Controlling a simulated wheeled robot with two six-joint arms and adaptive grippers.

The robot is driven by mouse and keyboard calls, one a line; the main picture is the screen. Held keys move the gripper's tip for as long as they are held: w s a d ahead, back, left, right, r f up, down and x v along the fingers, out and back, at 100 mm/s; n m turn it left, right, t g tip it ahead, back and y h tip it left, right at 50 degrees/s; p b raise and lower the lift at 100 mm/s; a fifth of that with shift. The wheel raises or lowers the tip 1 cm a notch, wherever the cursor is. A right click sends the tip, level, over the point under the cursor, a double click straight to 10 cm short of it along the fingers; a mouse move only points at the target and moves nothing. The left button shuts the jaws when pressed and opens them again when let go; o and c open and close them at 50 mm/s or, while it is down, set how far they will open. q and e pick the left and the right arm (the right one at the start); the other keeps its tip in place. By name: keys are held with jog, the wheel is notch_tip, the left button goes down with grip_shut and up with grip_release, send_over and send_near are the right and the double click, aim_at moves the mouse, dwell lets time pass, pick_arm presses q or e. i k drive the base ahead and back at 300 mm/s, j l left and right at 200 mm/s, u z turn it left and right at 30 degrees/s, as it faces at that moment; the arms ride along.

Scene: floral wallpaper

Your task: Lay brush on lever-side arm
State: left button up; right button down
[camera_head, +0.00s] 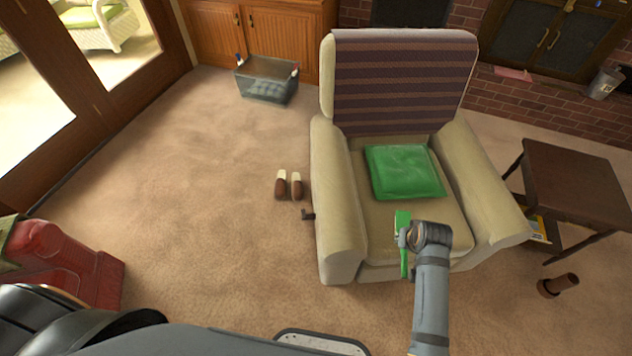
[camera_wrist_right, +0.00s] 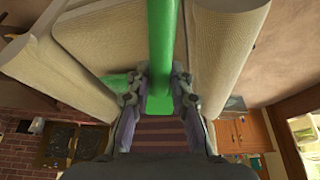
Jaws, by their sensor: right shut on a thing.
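The armchair (camera_head: 400,55) is beige with a striped cloth over its back. A small dark lever (camera_head: 307,215) sticks out low on its left side, below the lever-side arm (camera_head: 338,190), whose top is bare. My right gripper (camera_head: 408,238) is shut on the green brush (camera_head: 404,264), above the front of the seat. The brush's wide end points toward the chair back. In the right wrist view, the green brush (camera_wrist_right: 161,40) runs between the fingers of the right gripper (camera_wrist_right: 160,85). My left gripper is not in view.
A green cushion (camera_head: 404,171) lies on the seat. Slippers (camera_head: 289,185) and a grey basket (camera_head: 267,90) are on the carpet to the left. A dark side table (camera_head: 580,180) and a brown cup-like object (camera_head: 557,285) are at the right. The carpet left of the chair is mostly clear.

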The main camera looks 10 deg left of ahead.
aim_at(337, 179)
jog(key=i+j+z, duration=0.15)
jog(key=j+z, duration=0.2)
jog(key=j, duration=0.6)
jog(key=j+z, duration=0.4)
jog(key=j, duration=0.55)
jog(key=i+j+z, duration=0.1)
jog(key=i+j, duration=0.25)
jog(key=i+j+z, duration=0.15)
jog(key=i+j, duration=0.15)
jog(key=j, duration=0.2)
